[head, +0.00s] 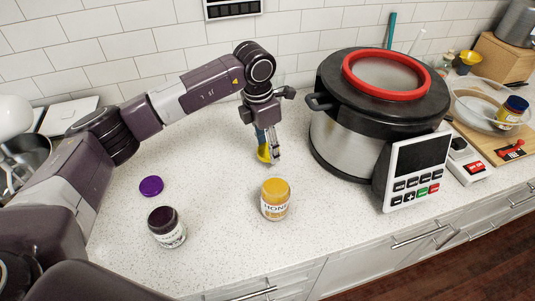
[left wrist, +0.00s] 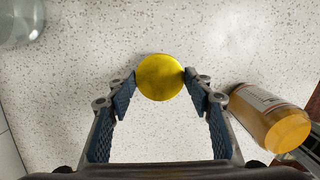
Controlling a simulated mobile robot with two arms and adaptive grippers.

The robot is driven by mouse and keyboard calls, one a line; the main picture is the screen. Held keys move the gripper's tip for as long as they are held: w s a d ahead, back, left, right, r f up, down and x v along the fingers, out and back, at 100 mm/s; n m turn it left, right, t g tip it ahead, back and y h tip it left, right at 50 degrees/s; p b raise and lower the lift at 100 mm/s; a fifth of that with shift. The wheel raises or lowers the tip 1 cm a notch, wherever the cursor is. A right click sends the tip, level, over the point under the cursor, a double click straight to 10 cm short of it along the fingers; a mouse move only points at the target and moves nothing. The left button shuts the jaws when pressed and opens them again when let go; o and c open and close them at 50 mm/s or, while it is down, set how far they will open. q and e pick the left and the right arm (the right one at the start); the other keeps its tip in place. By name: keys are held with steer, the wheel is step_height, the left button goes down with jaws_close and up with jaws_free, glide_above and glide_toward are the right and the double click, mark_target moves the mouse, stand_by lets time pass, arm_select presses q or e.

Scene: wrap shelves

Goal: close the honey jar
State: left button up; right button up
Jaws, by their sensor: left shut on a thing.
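The honey jar (head: 275,202) stands upright and uncovered on the counter, with amber honey at its mouth and a label reading HONEY. It also shows at the right of the left wrist view (left wrist: 272,117). My left gripper (head: 268,152) is behind the jar and shut on the round yellow lid (left wrist: 160,77), gripped at its sides between the fingertips. In the head view the lid (head: 263,154) is partly hidden by the fingers. Its exact height over the counter is hard to tell. My right gripper is not in view.
A dark jam jar (head: 166,228) and a purple lid (head: 151,186) sit on the left. A large cooker with a red ring (head: 345,72) and a control panel (head: 418,168) stands right of the honey jar. The counter around the honey jar is clear.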

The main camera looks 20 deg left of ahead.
mark_target(267, 151)
arm_select(q)
step_height(267, 151, up, 17)
steer(key=b, duration=0.3)
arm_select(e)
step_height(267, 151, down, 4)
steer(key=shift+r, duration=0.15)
arm_select(q)
steer(key=shift+f, duration=0.1)
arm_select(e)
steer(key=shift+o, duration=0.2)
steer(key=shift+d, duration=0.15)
